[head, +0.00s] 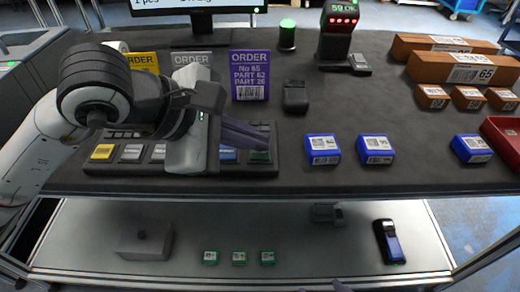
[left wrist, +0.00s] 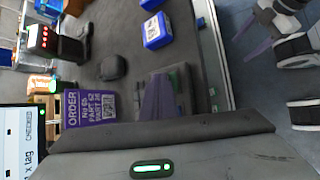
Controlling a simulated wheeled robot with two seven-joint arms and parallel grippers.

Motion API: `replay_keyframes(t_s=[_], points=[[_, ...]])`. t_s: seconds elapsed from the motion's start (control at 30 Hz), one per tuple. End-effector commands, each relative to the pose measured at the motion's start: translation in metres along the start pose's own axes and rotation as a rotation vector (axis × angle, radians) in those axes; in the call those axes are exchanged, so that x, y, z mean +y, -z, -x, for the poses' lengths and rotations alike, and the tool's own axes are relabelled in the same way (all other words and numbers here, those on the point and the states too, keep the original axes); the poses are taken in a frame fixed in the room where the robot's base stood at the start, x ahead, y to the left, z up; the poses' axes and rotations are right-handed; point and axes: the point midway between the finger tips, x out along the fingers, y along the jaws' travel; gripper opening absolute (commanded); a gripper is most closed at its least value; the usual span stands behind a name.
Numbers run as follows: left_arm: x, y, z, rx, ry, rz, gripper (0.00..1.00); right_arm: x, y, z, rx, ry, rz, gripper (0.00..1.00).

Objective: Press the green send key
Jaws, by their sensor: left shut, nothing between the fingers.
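The key panel (head: 200,171) lies along the front of the dark table, with yellow, grey, blue and green keys. The green key (head: 261,156) is at its right end, partly covered by my fingers. My left gripper (head: 268,146) reaches in from the left, its purple fingers shut and empty, with the tips at or just above the green key. I cannot tell whether they touch it. In the left wrist view the purple fingers (left wrist: 158,98) lie over the panel's end. My right gripper (left wrist: 262,42) shows only partly there, off the table's front edge.
Purple, grey and yellow order cards stand behind the panel; the purple card (head: 250,75) is nearest my fingers. A dark mouse-like device (head: 295,97) and blue boxes (head: 322,149) lie to the right. A scanner stand (head: 340,30) and green lamp (head: 287,35) stand behind.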

Motion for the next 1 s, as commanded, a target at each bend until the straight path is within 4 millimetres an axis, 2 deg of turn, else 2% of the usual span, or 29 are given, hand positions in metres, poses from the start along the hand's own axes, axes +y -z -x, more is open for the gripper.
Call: replay_keyframes(t_s=[0.6, 1.0], points=[[-0.002, 0.002, -0.002, 0.002, 0.002, 0.001, 0.00, 0.000, -0.003, -0.003, 0.000, 0.000, 0.000, 0.62], [0.007, -0.006, 0.010, 0.002, 0.001, 0.001, 0.00, 0.000, 0.002, 0.002, 0.000, 0.000, 0.000, 0.62]])
